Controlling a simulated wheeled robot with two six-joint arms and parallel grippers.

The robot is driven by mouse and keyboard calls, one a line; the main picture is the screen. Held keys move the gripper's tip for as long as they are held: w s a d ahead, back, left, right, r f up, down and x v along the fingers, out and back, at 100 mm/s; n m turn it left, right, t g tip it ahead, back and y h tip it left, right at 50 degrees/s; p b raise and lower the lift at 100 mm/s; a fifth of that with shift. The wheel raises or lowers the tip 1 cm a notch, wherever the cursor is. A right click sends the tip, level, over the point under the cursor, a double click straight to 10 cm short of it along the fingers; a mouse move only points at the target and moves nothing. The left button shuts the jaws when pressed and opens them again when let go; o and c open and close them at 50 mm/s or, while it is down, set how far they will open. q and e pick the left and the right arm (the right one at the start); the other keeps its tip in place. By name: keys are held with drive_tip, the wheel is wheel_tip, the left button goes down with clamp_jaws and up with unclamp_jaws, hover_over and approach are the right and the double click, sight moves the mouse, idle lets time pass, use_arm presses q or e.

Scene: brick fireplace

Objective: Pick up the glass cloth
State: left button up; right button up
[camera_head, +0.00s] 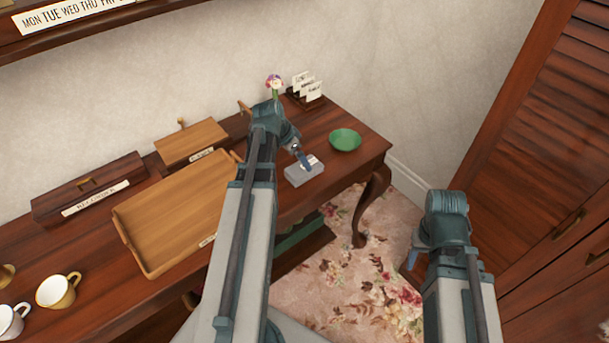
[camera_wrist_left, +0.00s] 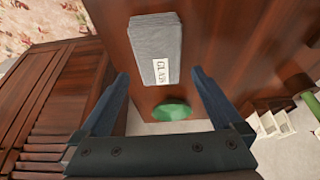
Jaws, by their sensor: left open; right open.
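The glass cloth (camera_head: 298,177) is a grey folded block with a white label, lying on the wooden side table, left of and nearer than the green bowl. In the left wrist view the cloth (camera_wrist_left: 150,38) shows its label reading "GLAS...", partly cut off. My left gripper (camera_head: 303,158) is over the cloth. In its wrist view the open fingers (camera_wrist_left: 160,80) stand apart with the cloth's labelled end between and beyond their tips; nothing is held. My right gripper (camera_head: 412,258) is off the table to the right, mostly hidden behind its own wrist.
A green bowl (camera_head: 345,139) stands on the table close to the cloth. Behind are a card rack (camera_head: 306,98) and a flower (camera_head: 274,84). A wooden tray (camera_head: 150,262), boxes and cups occupy the left. A louvred cabinet (camera_head: 545,130) stands at right.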

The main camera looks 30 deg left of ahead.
sight(303, 168)
use_arm(q)
drive_tip(key=b+x, duration=0.5)
drive_tip(key=shift+d+f, duration=0.1)
drive_tip(key=shift+f, duration=0.1)
drive_tip(key=shift+r, duration=0.1)
drive_tip(key=c, duration=1.3)
drive_tip(key=shift+o, duration=0.2)
drive_tip(key=shift+r, duration=0.15)
